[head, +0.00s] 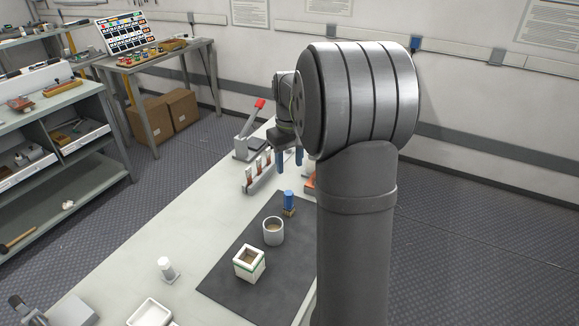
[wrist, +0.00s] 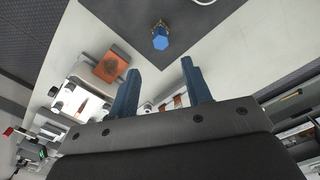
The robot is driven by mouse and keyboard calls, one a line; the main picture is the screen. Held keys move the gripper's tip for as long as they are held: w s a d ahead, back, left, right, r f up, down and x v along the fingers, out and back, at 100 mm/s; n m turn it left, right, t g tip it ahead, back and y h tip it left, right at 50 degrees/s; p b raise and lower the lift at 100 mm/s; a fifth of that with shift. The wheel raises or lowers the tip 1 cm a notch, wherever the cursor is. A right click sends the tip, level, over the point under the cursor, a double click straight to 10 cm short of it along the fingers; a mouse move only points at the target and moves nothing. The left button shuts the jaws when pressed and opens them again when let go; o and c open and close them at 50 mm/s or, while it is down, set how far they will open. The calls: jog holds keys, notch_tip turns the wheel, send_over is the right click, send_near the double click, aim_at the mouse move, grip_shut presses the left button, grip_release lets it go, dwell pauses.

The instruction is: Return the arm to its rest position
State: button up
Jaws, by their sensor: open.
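My gripper (head: 288,158) hangs over the bench in the head view, its blue fingers pointing down. In the wrist view my gripper (wrist: 162,85) has its two blue fingers spread apart with nothing between them. A blue-topped piece (head: 289,201) stands on the dark mat (head: 228,267), in front of and below the gripper. It also shows in the wrist view as a blue hexagonal top (wrist: 160,42), beyond the fingertips. My arm's large grey links hide part of the bench's right side in the head view.
On the mat stand a grey cup (head: 273,232) and a square white box (head: 249,263). A rack of fuses (head: 258,172) and a red-handled lever (head: 248,132) stand behind. A white bottle (head: 167,270) and a white tray (head: 150,313) sit at left. An orange block (wrist: 111,67) lies near the fingers.

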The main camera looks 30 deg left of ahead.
aim_at(290, 193)
jog(key=shift+f, duration=0.1)
jog(key=shift+f, duration=4.05)
jog(key=shift+f, duration=0.1)
